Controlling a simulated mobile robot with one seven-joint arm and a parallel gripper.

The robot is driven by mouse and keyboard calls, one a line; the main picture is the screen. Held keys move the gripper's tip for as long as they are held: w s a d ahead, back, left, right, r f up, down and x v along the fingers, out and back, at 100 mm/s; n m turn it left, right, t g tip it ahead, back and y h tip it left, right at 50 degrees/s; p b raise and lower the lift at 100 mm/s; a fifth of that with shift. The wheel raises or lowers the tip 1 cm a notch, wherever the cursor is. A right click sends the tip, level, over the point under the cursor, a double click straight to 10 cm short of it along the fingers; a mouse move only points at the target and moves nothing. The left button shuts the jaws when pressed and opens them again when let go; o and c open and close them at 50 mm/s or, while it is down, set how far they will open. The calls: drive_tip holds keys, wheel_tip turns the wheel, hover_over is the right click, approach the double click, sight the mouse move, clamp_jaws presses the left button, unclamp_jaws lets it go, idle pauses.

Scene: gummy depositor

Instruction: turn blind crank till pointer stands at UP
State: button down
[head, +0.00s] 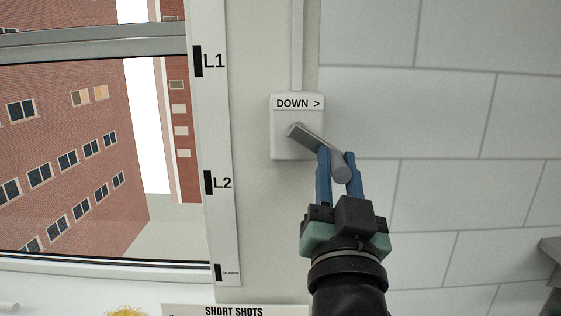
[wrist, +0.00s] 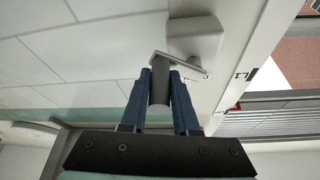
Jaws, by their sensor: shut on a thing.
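The crank (head: 315,140) is a grey arm on a white box (head: 283,148) labelled "DOWN >". The crank's arm slants down to the right, to a round grey handle (head: 343,172). My gripper (head: 337,157) is shut on this handle, with a blue finger on each side. The wrist view also shows the handle (wrist: 159,88) between the fingers. A white scale strip (head: 219,130) left of the box carries marks L1, L2 and DOWN. No pointer shows in the head view. A small red spot beside the strip in the wrist view may be the pointer; its mark is unreadable.
A window (head: 80,150) with brick buildings outside lies left of the strip. Grey slats (wrist: 270,122) show in the wrist view. A "SHORT SHOTS" sign (head: 235,310) is at the bottom. Bare tiled wall (head: 440,110) fills the right; a grey edge (head: 551,250) juts in at lower right.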

drive_tip(key=shift+d+f, duration=0.2)
drive_tip(key=shift+d, duration=0.05)
drive_tip(key=r+p, duration=0.2)
drive_tip(key=shift+d+r, duration=0.4)
drive_tip(key=shift+r, duration=0.1)
drive_tip(key=shift+r+p, duration=0.4)
drive_tip(key=shift+c, duration=2.4)
unclamp_jaws()
drive_tip(key=shift+d, duration=0.15)
drive_tip(key=shift+o, duration=1.4)
drive_tip(key=shift+f, duration=0.1)
drive_tip(key=shift+a, duration=0.2)
